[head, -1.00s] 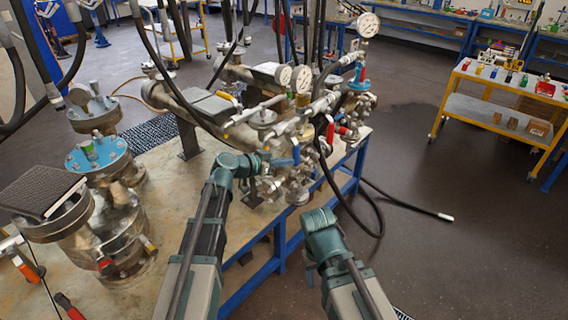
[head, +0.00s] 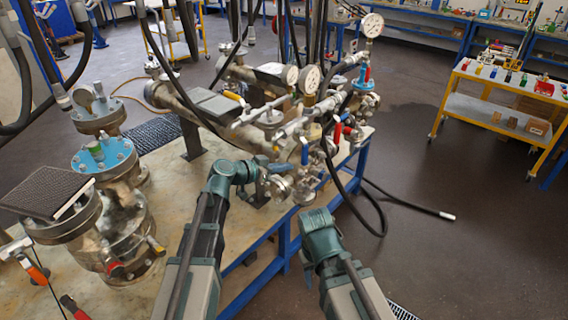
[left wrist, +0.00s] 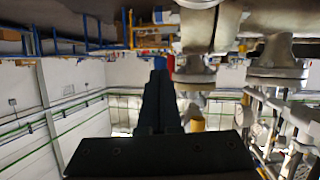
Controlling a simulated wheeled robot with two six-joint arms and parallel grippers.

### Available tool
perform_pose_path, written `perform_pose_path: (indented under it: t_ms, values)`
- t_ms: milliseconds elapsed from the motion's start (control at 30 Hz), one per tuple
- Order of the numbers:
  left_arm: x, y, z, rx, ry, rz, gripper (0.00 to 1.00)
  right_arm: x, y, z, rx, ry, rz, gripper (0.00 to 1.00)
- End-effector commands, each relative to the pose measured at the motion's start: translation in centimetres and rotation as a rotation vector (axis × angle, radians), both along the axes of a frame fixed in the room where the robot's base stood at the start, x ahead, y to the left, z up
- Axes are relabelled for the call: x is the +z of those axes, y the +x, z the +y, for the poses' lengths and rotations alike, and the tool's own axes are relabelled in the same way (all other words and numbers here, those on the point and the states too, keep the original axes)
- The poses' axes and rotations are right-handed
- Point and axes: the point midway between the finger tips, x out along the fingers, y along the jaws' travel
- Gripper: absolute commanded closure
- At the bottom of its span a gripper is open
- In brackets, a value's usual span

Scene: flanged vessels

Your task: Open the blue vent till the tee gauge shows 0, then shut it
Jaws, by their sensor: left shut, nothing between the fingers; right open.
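A dial gauge (head: 371,25) stands highest on the pipework at the right. Two more dial gauges, the left one (head: 291,74) and the right one (head: 310,78), sit side by side over the manifold; I cannot tell which is the tee gauge, and no needle is readable. A blue lever (head: 305,151) hangs down at the manifold's front; I cannot tell if it is the vent. My left gripper (head: 260,170) is beside the lower valves, left of this lever; its fingers (left wrist: 160,90) are shut and empty in the left wrist view. My right gripper (head: 318,222) is below, away from the pipework; its fingers are hardly visible.
Flanged vessels, one with a blue lid (head: 105,155), stand on the bench at left. Red levers and a black hose (head: 350,205) crowd the manifold's right side. A yellow-framed cart (head: 500,105) stands at right on open floor.

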Motion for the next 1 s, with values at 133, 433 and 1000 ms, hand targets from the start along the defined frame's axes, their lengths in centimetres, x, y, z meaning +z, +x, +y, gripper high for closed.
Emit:
perform_pose_path:
  t_ms: [133, 433, 1000]
  values:
    - [0.0, -1.9, 1.9, 0.004, 0.000, 0.001, 1.00, 0.0, 0.0, 0.0, 0.000, 0.000, 0.000, 0.50]
    - [0.0, -5.2, 5.6, 0.004, -0.001, 0.000, 1.00, 0.0, 0.0, 0.0, 0.000, 0.000, 0.000, 0.50]
    - [0.0, -6.7, 7.4, 0.000, 0.000, 0.001, 1.00, 0.0, 0.0, 0.0, 0.000, 0.000, 0.000, 0.50]
